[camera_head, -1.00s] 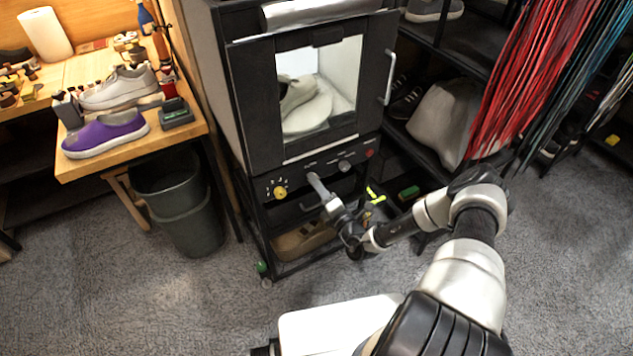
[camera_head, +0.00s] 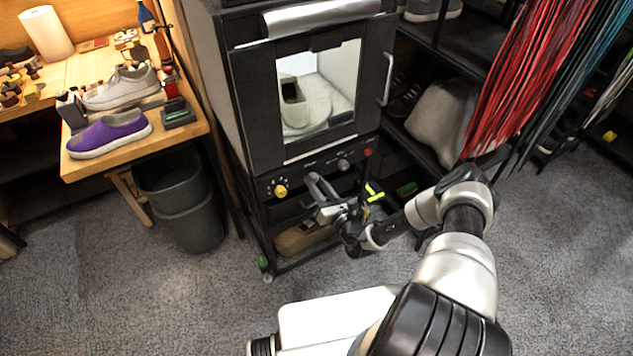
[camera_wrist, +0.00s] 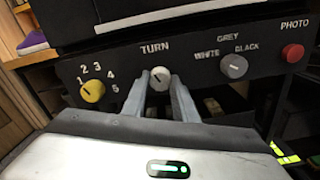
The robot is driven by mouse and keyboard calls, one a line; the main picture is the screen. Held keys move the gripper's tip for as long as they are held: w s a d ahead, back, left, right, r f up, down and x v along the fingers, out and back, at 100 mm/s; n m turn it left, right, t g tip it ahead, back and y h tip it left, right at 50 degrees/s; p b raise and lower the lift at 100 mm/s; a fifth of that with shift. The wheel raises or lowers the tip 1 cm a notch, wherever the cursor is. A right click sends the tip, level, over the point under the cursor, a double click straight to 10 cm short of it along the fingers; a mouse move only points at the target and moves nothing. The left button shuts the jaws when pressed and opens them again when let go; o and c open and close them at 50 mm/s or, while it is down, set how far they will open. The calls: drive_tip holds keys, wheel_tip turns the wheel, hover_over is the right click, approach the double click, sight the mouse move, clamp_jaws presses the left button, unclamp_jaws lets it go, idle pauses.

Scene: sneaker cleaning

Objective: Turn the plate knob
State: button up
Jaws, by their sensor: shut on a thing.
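The plate knob (camera_wrist: 160,77) is a pale round knob under the word TURN on the black control panel (camera_wrist: 206,67). In the wrist view it sits between the two fingertips of my gripper (camera_wrist: 159,86), which is shut on it. The knob's dark mark shows and slants. In the head view my gripper (camera_head: 314,182) reaches the panel from below and hides the knob.
A yellow numbered knob (camera_wrist: 93,91) is left of the plate knob. A grey knob (camera_wrist: 234,66) and a red PHOTO button (camera_wrist: 292,53) are to its right. A workbench (camera_head: 85,171) with shoes and a dark bin (camera_head: 192,213) stand left. Laces hang right.

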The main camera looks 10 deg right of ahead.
drive_tip(key=shift+n, duration=0.8)
drive_tip(key=o, duration=1)
drive_tip(key=shift+o, duration=0.2)
drive_tip(key=p+v, duration=0.1)
drive_tip(key=v, duration=1.6)
drive_tip(key=shift+s, duration=0.2)
